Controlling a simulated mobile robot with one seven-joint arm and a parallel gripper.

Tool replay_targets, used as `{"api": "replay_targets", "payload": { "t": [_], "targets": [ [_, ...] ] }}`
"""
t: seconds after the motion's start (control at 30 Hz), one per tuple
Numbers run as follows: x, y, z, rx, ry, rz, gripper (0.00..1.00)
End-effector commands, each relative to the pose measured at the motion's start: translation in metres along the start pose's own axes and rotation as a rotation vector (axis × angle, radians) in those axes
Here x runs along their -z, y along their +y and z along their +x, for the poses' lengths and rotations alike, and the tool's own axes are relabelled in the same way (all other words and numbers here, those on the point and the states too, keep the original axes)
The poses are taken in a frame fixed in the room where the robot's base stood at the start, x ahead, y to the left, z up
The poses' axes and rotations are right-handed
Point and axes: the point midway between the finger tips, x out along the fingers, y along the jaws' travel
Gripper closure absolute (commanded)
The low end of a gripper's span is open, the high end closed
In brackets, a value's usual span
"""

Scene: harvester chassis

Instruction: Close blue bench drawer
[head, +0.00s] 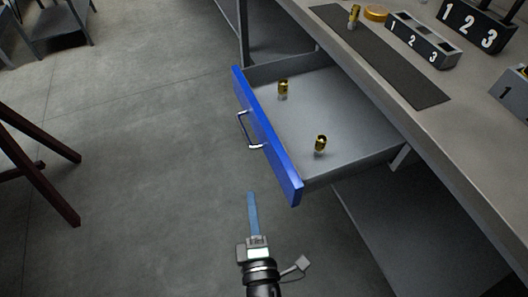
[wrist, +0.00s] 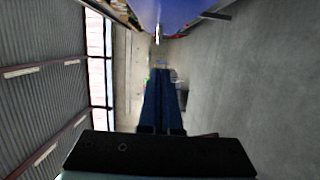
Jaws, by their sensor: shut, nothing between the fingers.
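The bench drawer with a blue front (head: 266,135) is pulled well out from the grey bench in the head view. Its metal handle (head: 248,131) is on the outer face. Two small brass-coloured cylinders stand in the drawer, a far one (head: 283,89) and a near one (head: 320,144). My gripper (head: 251,196) is shut and empty, with blue fingers, below and left of the drawer front in the picture. A gap shows between them. In the wrist view the shut fingers (wrist: 162,75) point ahead, and a blue surface, likely the drawer front (wrist: 180,12), shows at the top edge.
The bench top (head: 440,140) carries a dark mat (head: 385,60), a brass piece (head: 354,15), a round brass lid (head: 376,12) and numbered holders (head: 424,40). Dark red legs (head: 40,165) stand at the left. The floor left of the drawer is clear.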

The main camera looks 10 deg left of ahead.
Motion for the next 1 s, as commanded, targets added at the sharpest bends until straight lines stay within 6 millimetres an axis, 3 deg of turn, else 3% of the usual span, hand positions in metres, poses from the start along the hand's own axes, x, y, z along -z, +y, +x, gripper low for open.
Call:
{"api": "replay_targets", "payload": {
  "t": [0.57,0.73,1.0],
  "targets": [
    [-0.001,0.002,0.102,-0.007,-0.002,0.003,1.0],
    [-0.029,0.003,0.104,-0.004,-0.006,0.004,1.0],
    [-0.04,0.002,0.107,-0.004,-0.003,0.005,1.0]
  ]
}}
